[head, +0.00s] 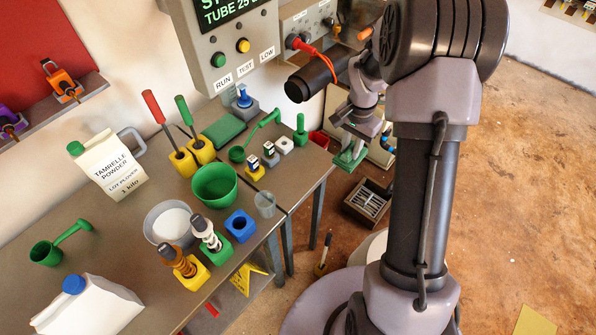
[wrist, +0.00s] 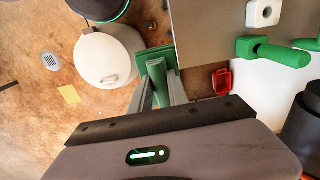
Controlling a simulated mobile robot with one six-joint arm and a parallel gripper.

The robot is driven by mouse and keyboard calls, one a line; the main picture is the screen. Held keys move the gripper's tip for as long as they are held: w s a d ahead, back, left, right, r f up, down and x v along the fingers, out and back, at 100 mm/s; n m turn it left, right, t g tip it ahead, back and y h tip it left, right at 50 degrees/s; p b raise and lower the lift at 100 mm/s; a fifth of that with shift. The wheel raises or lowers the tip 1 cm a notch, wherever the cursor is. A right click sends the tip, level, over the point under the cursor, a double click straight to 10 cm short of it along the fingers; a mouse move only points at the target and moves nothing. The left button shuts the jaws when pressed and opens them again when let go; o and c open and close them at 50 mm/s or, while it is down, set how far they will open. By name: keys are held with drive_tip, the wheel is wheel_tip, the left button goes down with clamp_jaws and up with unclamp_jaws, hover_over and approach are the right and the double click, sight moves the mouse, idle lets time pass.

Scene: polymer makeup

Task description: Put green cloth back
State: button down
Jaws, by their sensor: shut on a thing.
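My gripper (head: 352,142) is shut on a green cloth (head: 347,160), past the right end of the grey table (head: 318,166). Part of the cloth is hidden by the fingers. A flat green pad (head: 223,131) lies at the back of the table; I cannot tell what it is.
A small red bin (wrist: 222,80) is near the table end. A white lidded container (wrist: 102,60) stands on the brown floor. A dark crate (head: 368,202) is below the gripper. Green scoops, a green cup (head: 214,185) and colored blocks crowd the table.

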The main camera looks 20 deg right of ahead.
drive_tip(key=a+b, duration=0.1)
drive_tip(key=a, duration=0.3)
drive_tip(key=a+f+b, duration=0.1)
drive_tip(key=a, duration=0.4)
drive_tip(key=a+b, duration=0.1)
drive_tip(key=a, duration=0.4)
drive_tip(key=shift+w+a+f+b, duration=0.15)
drive_tip(key=shift+a+f+b, duration=0.1)
drive_tip(key=shift+f+b, duration=0.05)
drive_tip(key=shift+a+f+b, duration=0.3)
drive_tip(key=shift+f+b, duration=0.3)
drive_tip(key=shift+f, duration=0.35)
drive_tip(key=shift+a+f+b, duration=0.3)
drive_tip(key=shift+f+b, duration=0.25)
drive_tip(key=shift+f, duration=0.4)
drive_tip(key=c, duration=1.3)
unclamp_jaws()
drive_tip(key=shift+o, duration=0.2)
